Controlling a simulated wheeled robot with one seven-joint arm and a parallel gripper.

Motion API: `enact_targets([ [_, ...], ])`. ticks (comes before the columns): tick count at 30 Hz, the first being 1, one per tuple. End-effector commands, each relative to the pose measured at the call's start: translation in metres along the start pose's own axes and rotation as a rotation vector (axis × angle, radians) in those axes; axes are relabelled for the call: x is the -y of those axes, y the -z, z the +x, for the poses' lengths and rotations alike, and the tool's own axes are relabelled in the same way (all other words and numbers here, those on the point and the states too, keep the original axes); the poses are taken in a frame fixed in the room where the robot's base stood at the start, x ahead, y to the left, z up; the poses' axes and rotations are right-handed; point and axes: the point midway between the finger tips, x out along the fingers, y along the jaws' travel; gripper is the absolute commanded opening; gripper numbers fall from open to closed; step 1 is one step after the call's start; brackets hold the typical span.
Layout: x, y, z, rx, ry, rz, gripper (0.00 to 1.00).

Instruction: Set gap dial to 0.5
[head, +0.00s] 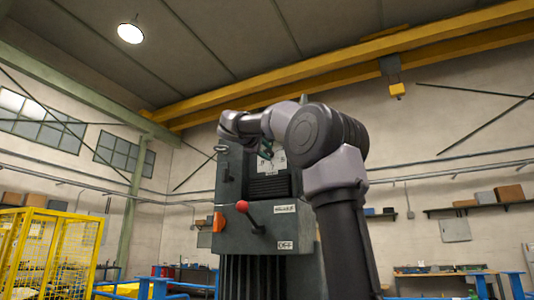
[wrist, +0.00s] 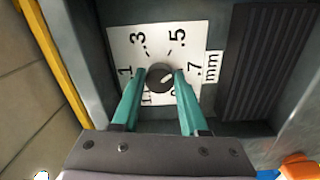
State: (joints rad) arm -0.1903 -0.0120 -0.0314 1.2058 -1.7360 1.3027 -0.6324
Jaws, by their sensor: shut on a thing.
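The gap dial (wrist: 158,80) is a dark round knob on a white plate (wrist: 122,44) marked .1, .3, .5, .7 and mm. A short pale mark on the knob points right and slightly up, roughly toward .7; its exact reading is hard to tell. My gripper (wrist: 161,76) has its two teal fingers on either side of the knob, shut on it. The fingers hide some of the lower markings. In the head view, my gripper (head: 265,152) is at the upper part of the dark machine (head: 231,190), and the knob cannot be made out there.
Below the dial, the machine has a red-balled lever (head: 242,206), an orange knob (head: 219,222) and an OFF label (head: 285,245). A dark ribbed panel (wrist: 268,65) lies right of the dial plate. A yellow cage (head: 50,245) stands at the left.

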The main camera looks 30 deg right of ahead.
Motion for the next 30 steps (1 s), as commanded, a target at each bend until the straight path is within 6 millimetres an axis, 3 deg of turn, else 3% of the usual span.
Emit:
enact_targets([
  [15,-0.0001,0.0009,-0.0001,-0.001,0.002,-0.349,0.00],
  [30,0.0001,0.0010,0.0000,-0.001,0.003,-0.419,0.00],
])
